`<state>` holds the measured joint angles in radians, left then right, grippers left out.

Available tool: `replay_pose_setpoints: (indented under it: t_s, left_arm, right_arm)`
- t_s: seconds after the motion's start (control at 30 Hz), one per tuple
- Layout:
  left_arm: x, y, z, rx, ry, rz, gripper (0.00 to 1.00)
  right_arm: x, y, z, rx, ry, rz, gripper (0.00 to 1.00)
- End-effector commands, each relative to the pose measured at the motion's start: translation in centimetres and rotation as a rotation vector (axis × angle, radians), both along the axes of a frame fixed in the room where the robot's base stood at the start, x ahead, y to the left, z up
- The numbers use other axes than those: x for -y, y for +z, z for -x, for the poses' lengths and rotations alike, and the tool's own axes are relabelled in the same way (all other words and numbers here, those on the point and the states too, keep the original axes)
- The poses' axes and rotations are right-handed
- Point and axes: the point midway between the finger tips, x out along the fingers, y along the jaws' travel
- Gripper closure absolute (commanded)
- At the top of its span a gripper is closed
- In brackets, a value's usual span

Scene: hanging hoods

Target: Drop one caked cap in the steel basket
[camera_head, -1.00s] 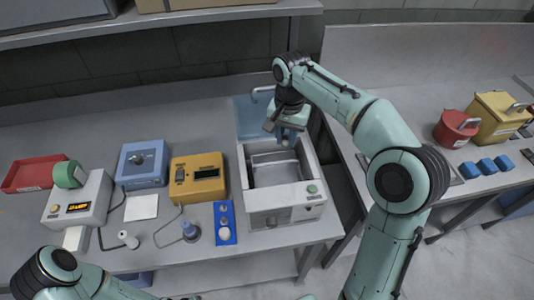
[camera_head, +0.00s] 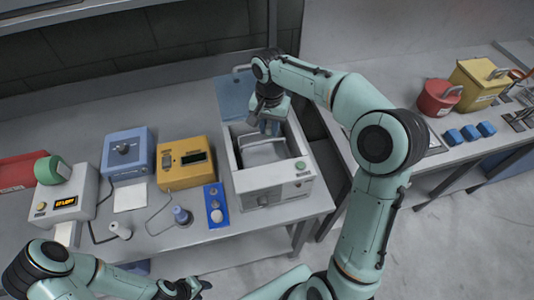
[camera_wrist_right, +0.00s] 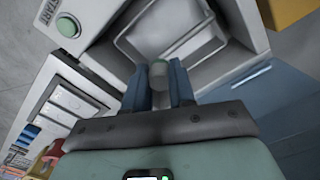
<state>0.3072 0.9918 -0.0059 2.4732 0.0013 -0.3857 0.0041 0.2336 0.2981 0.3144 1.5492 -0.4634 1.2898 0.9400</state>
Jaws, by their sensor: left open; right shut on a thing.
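My right gripper (camera_head: 268,130) is over the back part of the open white box, above the steel basket (camera_head: 263,153) inside it. In the right wrist view its blue fingers (camera_wrist_right: 159,80) are shut on a small grey-green cap (camera_wrist_right: 158,68). Whether the cap is caked is too small to tell. The basket (camera_wrist_right: 165,35) lies just beyond the fingertips there, with its rim and handle showing. In the head view the gripper hides the cap. My left gripper (camera_head: 190,289) is open and empty, low in front of the bench.
The white box (camera_head: 276,187) has a green button, and a blue panel (camera_head: 234,97) stands behind it. A blue strip (camera_head: 215,200) with small round pieces lies to its left, near a yellow instrument (camera_head: 187,164). A red canister (camera_head: 437,97) stands on the right bench.

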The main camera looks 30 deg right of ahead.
Motion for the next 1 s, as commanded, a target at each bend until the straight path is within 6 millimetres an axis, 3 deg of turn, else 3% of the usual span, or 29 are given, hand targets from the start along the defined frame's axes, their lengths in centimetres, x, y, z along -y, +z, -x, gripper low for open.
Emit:
replay_pose_setpoints:
  t_s: [0.13, 0.17, 0.2, 0.23, 0.53, 0.67, 1.0]
  left_arm:
    - [0.0, 0.0, 0.0, 0.000, 0.000, 0.000, 0.57]
    - [0.0, 0.0, 0.0, 0.000, 0.000, 0.000, 0.57]
    - [0.0, 0.0, 0.0, 0.000, 0.000, 0.000, 0.57]
    - [0.0, 0.0, 0.0, 0.000, 0.000, 0.000, 0.57]
    - [0.0, 0.0, 0.0, 0.000, 0.000, 0.000, 0.57]
    - [0.0, -0.1, 0.1, -0.001, 0.000, 0.000, 0.57]
    - [0.0, 0.0, 0.0, 0.000, 0.000, 0.000, 0.57]
  right_arm:
    - [0.0, 0.0, 0.0, 0.000, 0.000, 0.000, 1.00]
    - [0.0, 0.0, 0.0, 0.000, 0.000, 0.000, 0.66]
    - [0.0, 0.0, 0.0, 0.000, 0.000, 0.000, 0.53]
    - [0.0, 0.0, 0.0, 0.000, 0.000, 0.000, 0.46]
    - [0.0, 0.1, 0.0, 0.000, 0.000, 0.000, 0.46]
    - [0.0, 1.1, -0.1, 0.003, 0.000, 0.000, 0.46]
    - [-0.1, 8.5, -0.1, 0.006, 0.001, -0.001, 0.46]
